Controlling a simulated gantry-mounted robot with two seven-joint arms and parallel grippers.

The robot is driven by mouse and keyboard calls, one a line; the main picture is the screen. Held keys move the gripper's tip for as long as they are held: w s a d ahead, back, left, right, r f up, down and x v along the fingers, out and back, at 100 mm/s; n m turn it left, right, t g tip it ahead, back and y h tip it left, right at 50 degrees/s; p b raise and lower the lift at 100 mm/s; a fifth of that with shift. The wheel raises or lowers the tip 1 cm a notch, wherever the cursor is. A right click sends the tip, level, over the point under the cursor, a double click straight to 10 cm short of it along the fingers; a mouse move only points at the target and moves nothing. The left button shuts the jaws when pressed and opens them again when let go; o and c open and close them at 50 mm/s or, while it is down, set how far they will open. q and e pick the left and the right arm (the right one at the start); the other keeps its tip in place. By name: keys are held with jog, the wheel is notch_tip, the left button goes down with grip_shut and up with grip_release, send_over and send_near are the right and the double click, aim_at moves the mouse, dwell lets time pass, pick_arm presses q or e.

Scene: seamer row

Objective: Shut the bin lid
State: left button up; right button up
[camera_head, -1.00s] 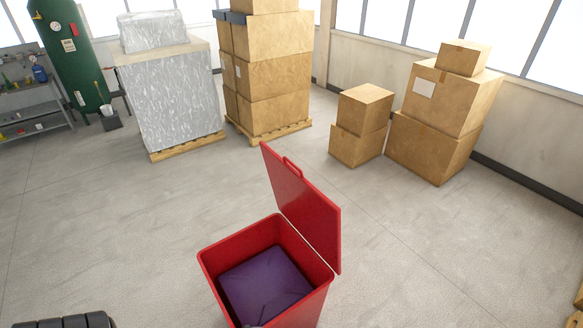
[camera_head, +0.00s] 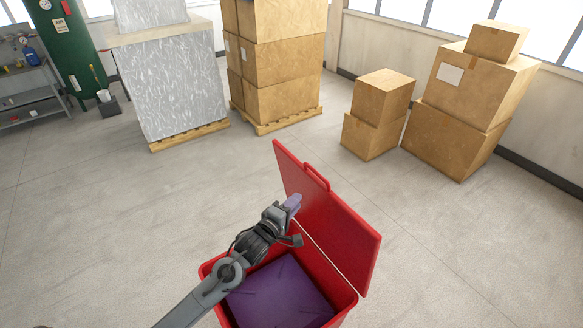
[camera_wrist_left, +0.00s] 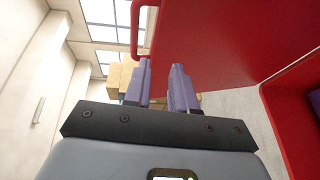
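The red bin (camera_head: 352,308) stands open at the bottom middle of the head view, with a purple filling (camera_head: 280,292) inside. Its red lid (camera_head: 335,225) stands raised and tilted on the bin's right-hand edge, with a loop handle (camera_head: 317,177) on its upper edge. My left gripper (camera_head: 293,203) is above the bin, in front of the lid's inner face. In the left wrist view its two purple fingers (camera_wrist_left: 162,80) are apart with nothing between them. The lid (camera_wrist_left: 230,45) fills the upper right there, and I cannot tell whether a finger touches it. My right gripper is not in view.
Stacked cartons (camera_head: 380,100) stand on the floor behind the bin to the right. A loaded pallet (camera_head: 290,118) and a wrapped load (camera_head: 170,85) stand farther back. A green tank (camera_head: 65,45) is at far left. The floor around the bin is clear.

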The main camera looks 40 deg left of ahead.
aim_at(316, 172)
pick_arm(q)
jog(key=shift+t+y, duration=0.3)
jog(key=shift+t, duration=0.2)
jog(key=w+r, duration=0.1)
jog(key=w, duration=0.2)
jog(key=w+a+r+p, duration=0.1)
jog(key=w, duration=0.3)
jog(key=w+r, duration=0.1)
jog(key=w, duration=0.2)
jog(key=shift+w+a+r, duration=0.15)
jog(key=shift+w+a, duration=0.1)
jog(key=shift+a, duration=0.1)
jog(key=shift+p+x, duration=0.3)
jog(key=shift+x, duration=0.65)
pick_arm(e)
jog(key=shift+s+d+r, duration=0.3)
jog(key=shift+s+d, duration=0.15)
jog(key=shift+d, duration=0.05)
pick_arm(q)
grip_shut()
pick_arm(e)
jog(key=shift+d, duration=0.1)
